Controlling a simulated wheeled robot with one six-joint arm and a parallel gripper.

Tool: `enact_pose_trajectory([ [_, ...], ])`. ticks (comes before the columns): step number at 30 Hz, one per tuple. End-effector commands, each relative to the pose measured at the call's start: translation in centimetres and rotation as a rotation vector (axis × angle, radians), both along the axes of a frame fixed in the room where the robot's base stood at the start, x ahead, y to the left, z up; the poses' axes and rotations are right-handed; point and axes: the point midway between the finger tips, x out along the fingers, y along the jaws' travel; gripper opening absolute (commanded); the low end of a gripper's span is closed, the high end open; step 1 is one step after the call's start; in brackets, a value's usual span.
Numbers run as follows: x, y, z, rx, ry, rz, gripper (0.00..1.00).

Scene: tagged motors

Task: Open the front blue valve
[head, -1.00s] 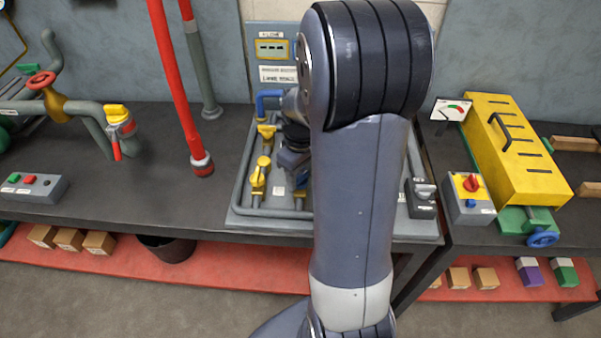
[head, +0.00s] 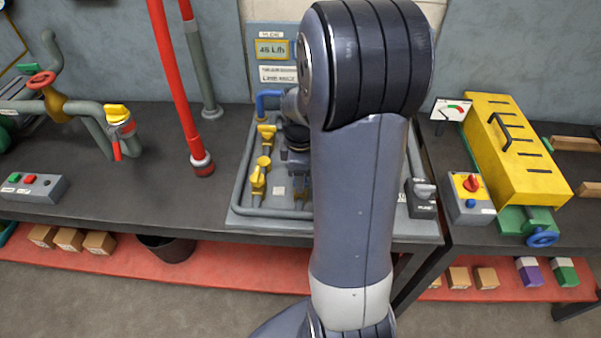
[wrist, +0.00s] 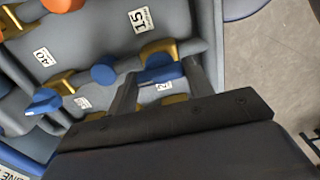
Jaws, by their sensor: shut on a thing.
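In the wrist view, a blue valve handle (wrist: 160,75) sits on a brass valve body (wrist: 160,48) beside a small tag reading 2. My gripper (wrist: 162,68) is shut on this handle, one finger at each side of it. Another blue valve handle (wrist: 44,102) and a round blue knob (wrist: 103,75) lie to the left, apart from the fingers. In the head view, my gripper (head: 298,160) is down at the pipe panel, and my arm hides its fingertips and the held handle. The display (head: 271,48) behind the panel seems to read 45 L/h.
The pipe panel (head: 270,213) carries several yellow-handled valves, such as one near its left side (head: 257,180). Red vertical pipe (head: 180,90) stands to the left. A grey switch box (head: 422,197) is close on the right, with a yellow machine (head: 515,150) beyond it.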

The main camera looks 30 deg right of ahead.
Motion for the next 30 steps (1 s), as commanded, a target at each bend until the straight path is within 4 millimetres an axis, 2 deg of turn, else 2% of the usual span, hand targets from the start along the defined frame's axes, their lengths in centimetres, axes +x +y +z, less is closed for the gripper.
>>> enact_pose_trajectory([
  [14,0.06,0.01,0.06,0.000,-0.002,0.013,0.26],
  [15,0.06,0.01,0.06,0.000,-0.002,0.013,0.51],
  [22,0.04,0.00,0.03,0.000,-0.001,0.012,0.70],
  [30,0.04,0.00,0.17,0.000,-0.001,0.012,0.71],
])
